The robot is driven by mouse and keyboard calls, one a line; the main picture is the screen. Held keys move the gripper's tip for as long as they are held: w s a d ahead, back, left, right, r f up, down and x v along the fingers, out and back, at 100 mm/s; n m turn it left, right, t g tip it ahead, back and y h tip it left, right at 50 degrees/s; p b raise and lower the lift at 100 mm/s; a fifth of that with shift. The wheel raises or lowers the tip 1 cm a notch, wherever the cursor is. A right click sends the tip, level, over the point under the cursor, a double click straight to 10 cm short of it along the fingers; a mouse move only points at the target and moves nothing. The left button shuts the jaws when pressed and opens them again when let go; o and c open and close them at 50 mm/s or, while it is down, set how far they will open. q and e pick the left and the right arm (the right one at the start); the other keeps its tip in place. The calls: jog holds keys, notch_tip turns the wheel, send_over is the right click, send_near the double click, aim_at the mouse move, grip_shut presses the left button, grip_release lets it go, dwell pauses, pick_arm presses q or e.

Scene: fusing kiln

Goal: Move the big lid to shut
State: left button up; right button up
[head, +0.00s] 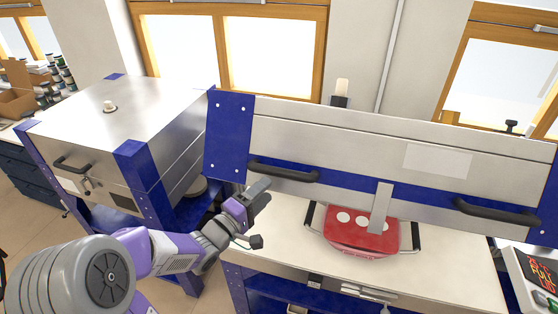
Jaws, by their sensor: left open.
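The big lid (345,148) is a wide silver metal panel with blue corners, tilted up above the kiln's pale bed (450,272). It has a black handle (283,172) at its left and another black handle (497,212) at its right. A metal strap (381,208) hangs from its front middle. My left gripper (258,215) is open and empty, just below and left of the left handle, apart from it. My right gripper is not in view.
A red dish with white dots (362,233) sits on the bed under the lid, in a dark-handled holder. A second, smaller silver kiln (120,125) stands shut at the left. A control box with a red display (538,275) is at the right edge.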

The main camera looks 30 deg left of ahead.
aim_at(279, 172)
pick_arm(q)
notch_tip(279, 172, up, 2)
jog(key=shift+s+r+t, duration=0.1)
jog(key=shift+t, duration=0.2)
jog(key=w, duration=0.4)
jog(key=w+d, duration=0.1)
jog(key=w, duration=0.2)
jog(key=shift+r, duration=0.25)
grip_shut()
